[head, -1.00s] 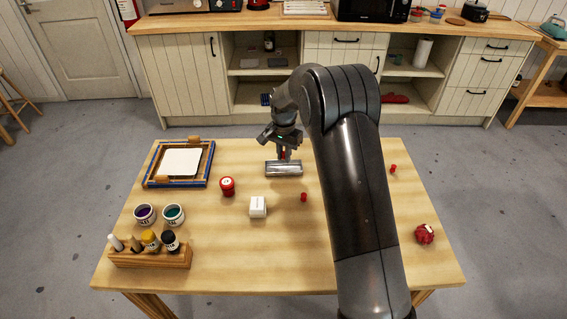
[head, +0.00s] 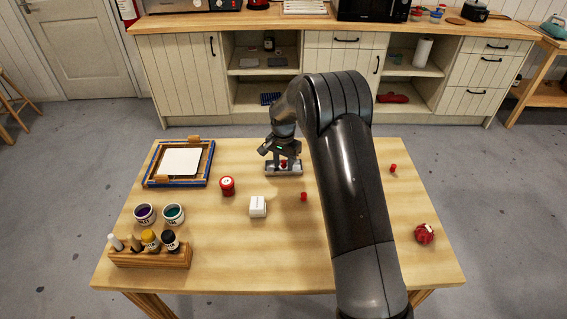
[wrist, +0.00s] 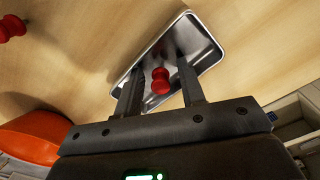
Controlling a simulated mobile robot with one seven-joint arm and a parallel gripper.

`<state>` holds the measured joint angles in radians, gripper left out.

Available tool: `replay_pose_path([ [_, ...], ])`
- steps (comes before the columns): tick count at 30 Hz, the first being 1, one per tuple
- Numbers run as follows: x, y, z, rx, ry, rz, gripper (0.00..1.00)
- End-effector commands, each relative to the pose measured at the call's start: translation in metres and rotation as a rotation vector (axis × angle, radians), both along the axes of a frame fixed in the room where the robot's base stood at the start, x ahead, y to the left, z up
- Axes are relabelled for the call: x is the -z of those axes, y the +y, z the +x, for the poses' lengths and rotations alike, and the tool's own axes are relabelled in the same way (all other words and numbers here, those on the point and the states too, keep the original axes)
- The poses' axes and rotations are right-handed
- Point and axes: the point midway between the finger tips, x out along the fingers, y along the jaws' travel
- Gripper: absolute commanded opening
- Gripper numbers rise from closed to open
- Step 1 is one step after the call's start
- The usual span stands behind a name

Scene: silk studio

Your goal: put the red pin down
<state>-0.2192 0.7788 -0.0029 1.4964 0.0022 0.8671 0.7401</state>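A red pin (head: 283,163) is at the metal tray (head: 284,174) on the table. In the wrist view the red pin (wrist: 160,80) appears over the shiny floor of the tray (wrist: 208,46), between my fingertips. My gripper (wrist: 160,70) has its two fingers apart, with a visible gap on each side of the pin. In the head view my gripper (head: 284,157) is low over the tray, and its fingers are partly hidden. Two other red pins stand on bare table, one in front of the tray (head: 304,197) and one at the right (head: 393,168).
A white box (head: 258,207) and a red jar (head: 227,186) stand left of my arm. A blue-edged frame (head: 180,163), two ink pots (head: 159,214) and a wooden bottle rack (head: 150,257) fill the left side. A round red object (head: 425,233) sits front right.

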Motion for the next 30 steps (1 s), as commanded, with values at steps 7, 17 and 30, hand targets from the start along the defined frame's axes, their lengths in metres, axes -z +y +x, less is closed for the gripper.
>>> replay_pose_path([
  [7,-0.001,0.0,0.0,0.0,0.0,0.0,0.38],
  [17,-0.048,0.0,0.001,0.0,-0.005,0.001,0.38],
  [30,-0.119,0.0,0.0,0.0,-0.001,0.0,0.38],
])
